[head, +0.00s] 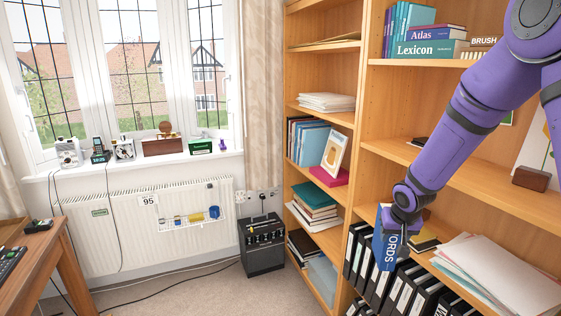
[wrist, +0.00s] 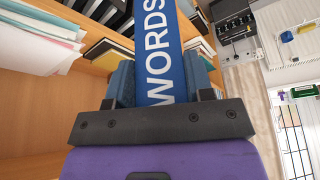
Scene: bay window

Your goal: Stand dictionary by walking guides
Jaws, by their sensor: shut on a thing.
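My gripper (head: 403,226) is shut on a blue book with white lettering ending in "WORDS" (head: 386,250), likely the dictionary. The book hangs in front of the right bookcase, by the row of black binders. In the wrist view the book's blue spine (wrist: 158,45) runs up between the two fingers (wrist: 160,88). No label reading walking guides is legible. Upright blue-teal books (head: 401,25) stand on the upper right shelf, and upright blue books or folders (head: 311,143) stand in the left bookcase; I cannot tell which are the guides.
Lying books "Atlas" (head: 436,34) and "Lexicon" (head: 430,49) are stacked on the upper shelf. Loose papers (head: 500,275) lie on the shelf right of my gripper. Black binders (head: 403,290) fill the shelf below.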

